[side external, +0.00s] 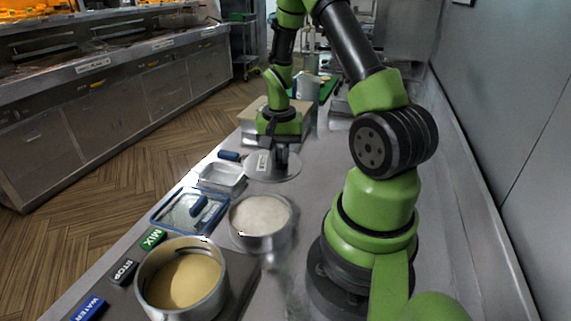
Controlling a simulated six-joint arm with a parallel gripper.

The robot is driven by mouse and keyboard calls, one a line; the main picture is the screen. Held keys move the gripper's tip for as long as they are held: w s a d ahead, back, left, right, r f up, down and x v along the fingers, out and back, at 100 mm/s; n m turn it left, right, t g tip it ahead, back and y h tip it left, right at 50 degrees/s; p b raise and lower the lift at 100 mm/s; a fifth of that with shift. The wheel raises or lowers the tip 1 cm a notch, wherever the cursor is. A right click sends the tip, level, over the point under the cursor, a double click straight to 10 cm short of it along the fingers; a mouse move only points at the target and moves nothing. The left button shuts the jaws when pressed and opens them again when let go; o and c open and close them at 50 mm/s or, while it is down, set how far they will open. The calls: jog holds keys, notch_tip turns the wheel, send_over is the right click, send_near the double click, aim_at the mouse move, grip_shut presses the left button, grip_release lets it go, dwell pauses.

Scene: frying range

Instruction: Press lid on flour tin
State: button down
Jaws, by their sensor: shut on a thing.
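The flour tin (262,241) is an open round metal tin with white flour showing level inside, near the middle front of the counter. The lid (289,172) is a flat round grey disc behind the tin, apart from it and not over its mouth. My gripper (281,156) points down at the middle of the lid and is shut on it, with the jaws partly hidden by the wrist. A small pale label shows on the left of the lid. I cannot tell whether the lid touches the counter.
A larger pot of tan batter (141,288) stands front left, beside MIX (153,240), STOP (123,272) and WATER (88,309) buttons. A blue-rimmed tray (164,220) and a small rectangular container (222,185) sit left of the tin. A box (252,110) stands behind.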

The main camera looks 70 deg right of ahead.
jog(key=a+r+n, duration=0.1)
jog(key=a+n, duration=0.1)
jog(key=n, duration=0.1)
jog(key=a+r+n, duration=0.1)
jog(key=a+n, duration=0.2)
jog(key=a+r+n, duration=0.1)
jog(key=a+n, duration=0.1)
jog(key=n, duration=0.1)
jog(key=shift+w+a+r, duration=0.15)
jog(key=shift+w+r, duration=0.2)
jog(key=s+a+r+n, duration=0.1)
jog(key=a+r+n, duration=0.1)
jog(key=a+n, duration=0.3)
jog(key=shift+n, duration=0.7)
jog(key=shift+d+f, duration=0.15)
jog(key=shift+f, duration=1.55)
jog(key=shift+d+f, duration=0.15)
jog(key=shift+f, duration=1.5)
jog(key=shift+f, duration=0.15)
jog(key=c, duration=0.5)
grip_release()
